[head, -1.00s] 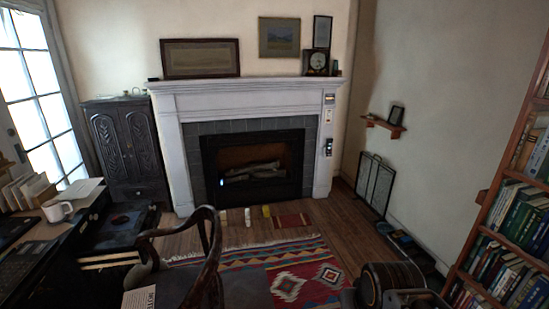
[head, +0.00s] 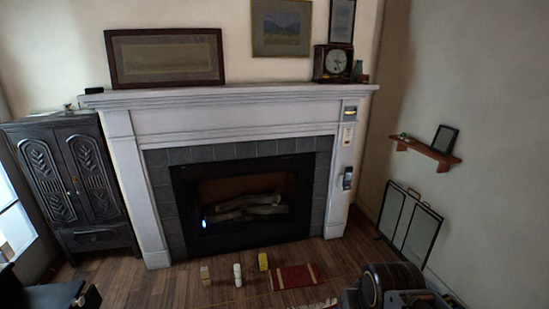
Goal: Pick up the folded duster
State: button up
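A small yellow block-like thing (head: 263,261) stands on the wooden floor in front of the fireplace. It may be the folded duster, but it is too small to be sure. A white cylinder-shaped thing (head: 238,274) and a small pale block (head: 204,275) stand to its left. A dark round part of my arm shows at the bottom right. My gripper's fingers are not in view, and nothing is seen held.
A small red mat (head: 297,276) lies right of the yellow thing. The white fireplace (head: 131,190) stands behind. A dark cabinet (head: 74,180) is at the left. A folding screen (head: 421,240) leans at the right wall, below a small shelf (head: 428,154). The floor between is clear.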

aim_at(263, 262)
jog(key=i, duration=1.7)
jog(key=u, duration=2.05)
jog(key=i, duration=1.7)
jog(key=z, duration=2.4)
